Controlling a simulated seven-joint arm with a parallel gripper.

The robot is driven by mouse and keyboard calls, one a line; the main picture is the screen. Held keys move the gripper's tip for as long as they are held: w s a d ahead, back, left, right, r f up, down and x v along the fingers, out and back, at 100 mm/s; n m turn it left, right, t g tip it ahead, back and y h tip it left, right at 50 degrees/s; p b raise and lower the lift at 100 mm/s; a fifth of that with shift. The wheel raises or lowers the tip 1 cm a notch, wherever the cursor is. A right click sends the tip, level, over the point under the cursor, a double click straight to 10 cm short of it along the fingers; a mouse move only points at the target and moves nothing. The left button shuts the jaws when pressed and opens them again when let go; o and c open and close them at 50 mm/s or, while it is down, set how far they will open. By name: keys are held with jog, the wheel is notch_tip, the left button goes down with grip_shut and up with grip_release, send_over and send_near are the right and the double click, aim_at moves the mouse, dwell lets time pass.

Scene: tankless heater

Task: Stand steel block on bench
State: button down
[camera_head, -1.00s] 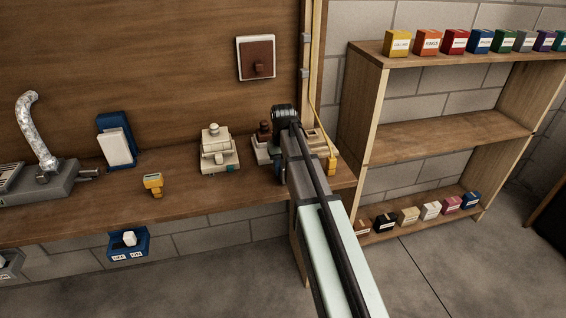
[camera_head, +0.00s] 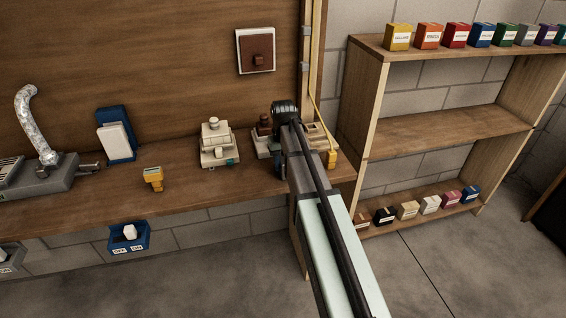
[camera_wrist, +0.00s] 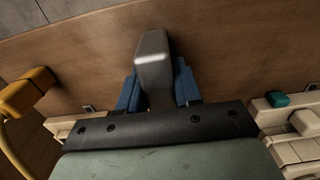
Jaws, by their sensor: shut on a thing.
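The steel block (camera_wrist: 153,70) is a grey metal bar in the wrist view, held between the blue fingers of my gripper (camera_wrist: 157,90). Its far end sticks out past the fingertips, and its near part is hidden by the dark gripper body. The wooden bench (camera_head: 100,205) runs along the wall in the head view. My gripper (camera_head: 281,165) is over its right part, mostly hidden behind my arm, and the block cannot be made out there. I cannot tell whether the block touches the bench.
A cream device (camera_head: 216,146) stands left of my gripper, and another cream unit with a brown knob (camera_head: 265,125) is close beside it. A yellow fitting (camera_head: 332,160) is on the right. A yellow meter (camera_head: 153,179) sits farther left, with bare bench between.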

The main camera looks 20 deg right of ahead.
jog(key=shift+f, duration=0.25)
jog(key=c, duration=0.7)
grip_release()
notch_tip(320, 180, up, 14)
jog(key=shift+f, duration=0.1)
dwell(0.4)
